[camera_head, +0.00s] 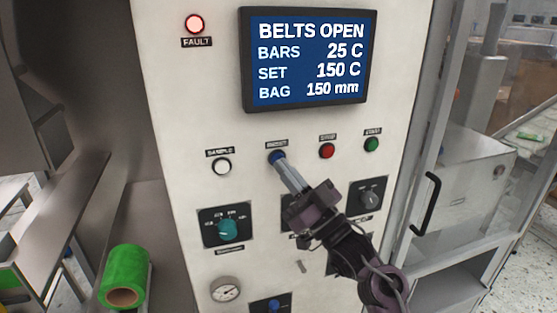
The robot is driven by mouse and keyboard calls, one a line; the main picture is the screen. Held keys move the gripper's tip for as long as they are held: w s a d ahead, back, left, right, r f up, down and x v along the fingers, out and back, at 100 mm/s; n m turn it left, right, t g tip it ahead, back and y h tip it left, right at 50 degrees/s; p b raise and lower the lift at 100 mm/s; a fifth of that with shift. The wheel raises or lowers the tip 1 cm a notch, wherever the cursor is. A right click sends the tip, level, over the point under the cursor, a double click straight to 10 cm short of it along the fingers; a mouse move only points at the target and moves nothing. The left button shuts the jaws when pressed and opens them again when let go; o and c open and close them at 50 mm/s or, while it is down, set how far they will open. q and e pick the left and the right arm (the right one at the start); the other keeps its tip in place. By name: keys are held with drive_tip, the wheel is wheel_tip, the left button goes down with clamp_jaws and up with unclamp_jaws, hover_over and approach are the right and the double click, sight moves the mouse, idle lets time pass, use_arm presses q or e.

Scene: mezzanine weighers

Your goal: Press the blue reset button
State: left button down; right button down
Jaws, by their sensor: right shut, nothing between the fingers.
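The blue reset button (276,156) is on the pale control panel (180,110), under a small dark label, between the white sample button (222,166) and a red button (326,151). My right gripper (283,167) is shut and empty, with its fingertips at the lower edge of the blue button. They overlap it in the picture; I cannot tell whether they touch it or how far it is pressed in. My right arm comes up from the lower right and hides part of the controls below. My left gripper is not in view.
A green button (371,144) is at the right. Above, a screen (308,58) reads "BELTS OPEN" and a red fault lamp (194,23) is lit.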

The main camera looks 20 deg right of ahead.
drive_tip(key=shift+w, duration=0.4)
idle(0.5)
drive_tip(key=shift+s, duration=0.85)
drive_tip(key=s, duration=0.5)
drive_tip(key=shift+d, duration=0.1)
idle(0.3)
idle(0.5)
